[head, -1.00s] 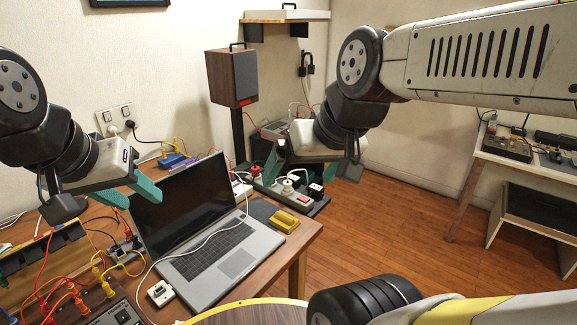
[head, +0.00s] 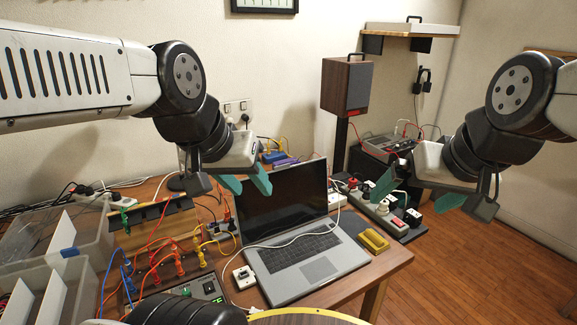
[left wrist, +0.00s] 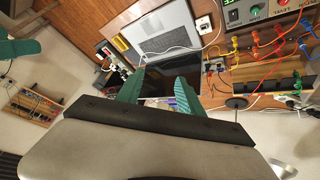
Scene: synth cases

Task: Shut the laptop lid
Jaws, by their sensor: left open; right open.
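The laptop stands open on the wooden table, its dark lid (head: 285,200) raised and leaning back from the grey base (head: 312,268). A white cable lies across the base. My left gripper (head: 248,184) is open and empty, in front of the lid's upper left corner in the head view. In the left wrist view its two teal fingers (left wrist: 160,86) point toward the dark lid (left wrist: 155,88), with the grey base (left wrist: 165,35) beyond; contact cannot be told. My right gripper (head: 418,196) is open and empty, right of the laptop. One of its teal fingers shows in the left wrist view.
A power strip (head: 385,215) with plugs and a yellow object (head: 373,241) lie right of the laptop. A white switch box (head: 244,277) sits by its front left. Wired circuit parts (head: 170,262) crowd the left. A speaker (head: 346,84) stands behind. Wooden floor is open at right.

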